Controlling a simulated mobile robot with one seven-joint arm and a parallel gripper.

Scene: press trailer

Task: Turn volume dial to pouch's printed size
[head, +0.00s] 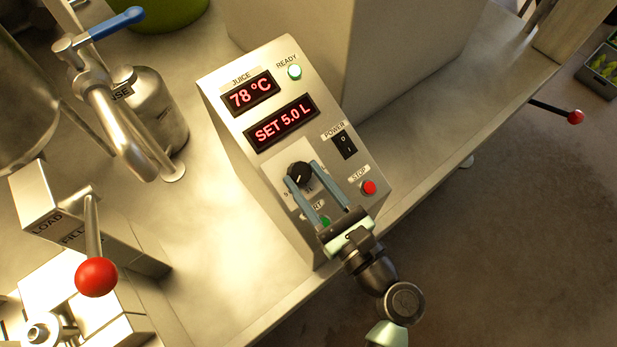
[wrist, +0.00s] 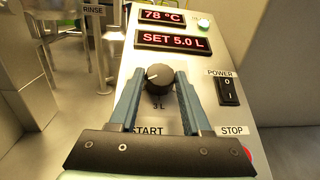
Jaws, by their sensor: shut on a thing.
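The black volume dial (head: 299,174) sits on the sloped metal control panel (head: 222,88). The dial also shows in the wrist view (wrist: 159,77), with its white pointer mark toward the left and a "3 L" label below it. My gripper (head: 300,174) has its two blue fingers on either side of the dial and is shut on it; it also shows in the wrist view (wrist: 159,82). The red display (head: 281,122) reads "SET 5.0 L". The fingers hide part of the dial's scale. No pouch or printed size is recognisable in these views.
Above is a "78 °C" juice display (head: 250,96) and a lit green READY lamp (head: 295,72). A black power switch (head: 344,146) and red STOP button (head: 369,187) lie right of the dial. A green START button (head: 324,221) is close to my fingers. A red-knobbed lever (head: 96,277) stands at left.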

